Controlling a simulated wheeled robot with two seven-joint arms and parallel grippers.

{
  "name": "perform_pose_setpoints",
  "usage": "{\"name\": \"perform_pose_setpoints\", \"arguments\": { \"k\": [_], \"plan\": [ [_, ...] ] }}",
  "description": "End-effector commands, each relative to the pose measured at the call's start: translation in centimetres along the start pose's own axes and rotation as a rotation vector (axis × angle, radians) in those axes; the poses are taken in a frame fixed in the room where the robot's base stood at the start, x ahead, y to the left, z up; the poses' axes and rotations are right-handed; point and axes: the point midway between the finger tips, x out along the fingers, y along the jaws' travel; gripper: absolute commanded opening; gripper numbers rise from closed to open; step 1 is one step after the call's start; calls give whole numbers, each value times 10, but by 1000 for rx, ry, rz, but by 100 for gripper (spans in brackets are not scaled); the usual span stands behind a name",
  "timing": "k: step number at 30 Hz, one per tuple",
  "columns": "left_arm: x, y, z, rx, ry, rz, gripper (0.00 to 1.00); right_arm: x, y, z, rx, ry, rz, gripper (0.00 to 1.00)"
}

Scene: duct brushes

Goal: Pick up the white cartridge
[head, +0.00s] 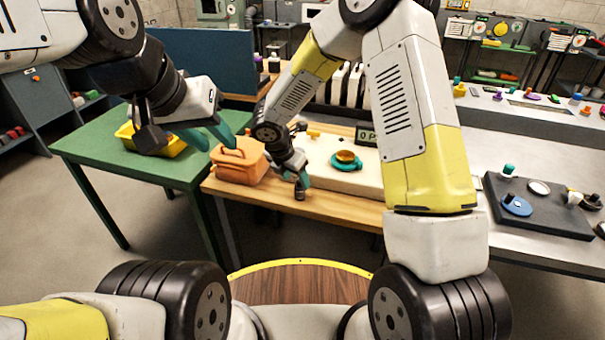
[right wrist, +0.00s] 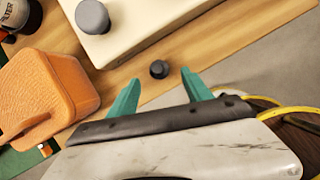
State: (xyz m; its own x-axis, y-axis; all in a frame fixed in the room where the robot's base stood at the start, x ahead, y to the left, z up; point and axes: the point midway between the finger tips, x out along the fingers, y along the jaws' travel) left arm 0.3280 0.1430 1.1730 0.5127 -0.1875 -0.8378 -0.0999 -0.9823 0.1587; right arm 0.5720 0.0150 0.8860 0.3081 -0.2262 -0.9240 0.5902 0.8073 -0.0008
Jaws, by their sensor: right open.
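My right gripper (head: 304,180) is open and empty, low over the wooden bench. In the right wrist view its two teal fingers (right wrist: 161,88) stand apart, with a small dark cylinder (right wrist: 159,69) on the bench just beyond the gap between them. That cylinder also shows in the head view (head: 299,191).
The orange bag (head: 238,162) sits left of my right gripper. A cream slab (head: 350,180) carries a teal dish with a yellow-orange bowl (head: 346,160); a grey cylinder (right wrist: 92,16) shows on it in the wrist view. A yellow bin (head: 165,148) stands on the green table (head: 95,150).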

Motion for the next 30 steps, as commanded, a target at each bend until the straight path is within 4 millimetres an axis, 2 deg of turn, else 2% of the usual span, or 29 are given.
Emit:
{"name": "perform_pose_setpoints", "arguments": {
  "k": [10,14,20,29,30],
  "plan": [
    [0,0,0,0,0,0,36,48,1,5,3,1,-2,58],
    [0,0,0,0,0,0,36,56,1,6,5,0,-1,58],
    [0,0,0,0,0,0,36,56,1,6,5,-1,0,58],
    [0,0,0,0,0,0,36,56,1,6,5,-1,0,1],
    [0,0,0,0,0,0,36,56,1,6,5,-1,0,0]
  ]
}}
